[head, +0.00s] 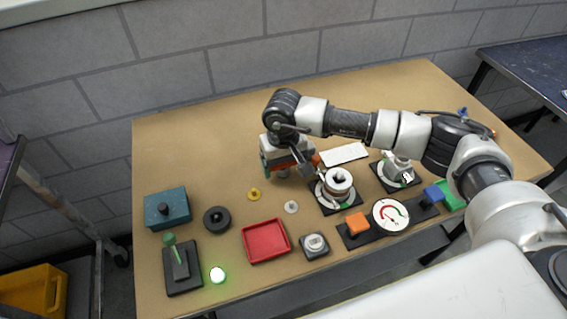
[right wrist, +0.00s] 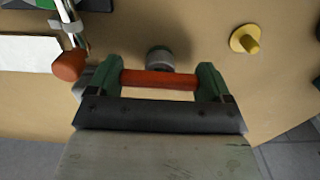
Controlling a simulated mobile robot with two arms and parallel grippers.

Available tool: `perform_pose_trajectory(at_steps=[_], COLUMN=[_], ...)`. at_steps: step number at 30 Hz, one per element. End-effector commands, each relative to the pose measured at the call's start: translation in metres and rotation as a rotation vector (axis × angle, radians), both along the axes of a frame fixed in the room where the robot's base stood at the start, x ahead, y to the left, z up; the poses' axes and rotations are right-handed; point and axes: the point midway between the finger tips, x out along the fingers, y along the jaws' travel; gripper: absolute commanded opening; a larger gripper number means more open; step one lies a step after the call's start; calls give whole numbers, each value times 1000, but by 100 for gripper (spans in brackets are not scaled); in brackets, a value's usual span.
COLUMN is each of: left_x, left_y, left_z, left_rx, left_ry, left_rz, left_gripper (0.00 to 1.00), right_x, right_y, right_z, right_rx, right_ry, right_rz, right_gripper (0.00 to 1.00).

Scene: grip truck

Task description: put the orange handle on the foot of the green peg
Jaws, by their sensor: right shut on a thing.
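My right gripper (head: 283,166) is over the middle of the table. In the right wrist view the gripper (right wrist: 160,80) has its green fingers shut on the two ends of an orange bar-shaped handle (right wrist: 158,79). A short grey cylinder (right wrist: 159,57) shows right behind the bar; I cannot tell whether it is joined to it. The green peg (head: 169,239) stands on a dark base plate (head: 182,283) at the front left of the table, well apart from the gripper. My left gripper is in neither view.
A lever's orange tip (right wrist: 70,65) is close beside the gripper. A lit green button (head: 217,275) is near the front edge.

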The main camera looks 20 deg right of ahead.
Motion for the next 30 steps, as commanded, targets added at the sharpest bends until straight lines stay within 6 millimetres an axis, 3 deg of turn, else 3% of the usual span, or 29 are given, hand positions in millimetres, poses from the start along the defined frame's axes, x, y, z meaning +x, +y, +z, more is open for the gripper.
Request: perform_pose_trajectory(at_steps=[29, 30], left_x=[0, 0], left_y=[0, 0], left_z=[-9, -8], left_rx=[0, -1], left_ry=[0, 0], left_rz=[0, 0], left_gripper=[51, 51], right_x=[0, 0], right_y=[0, 0], right_z=[-4, -4], right_rx=[0, 0], right_ry=[-2, -1], right_rz=[0, 0], right_gripper=[55, 84])
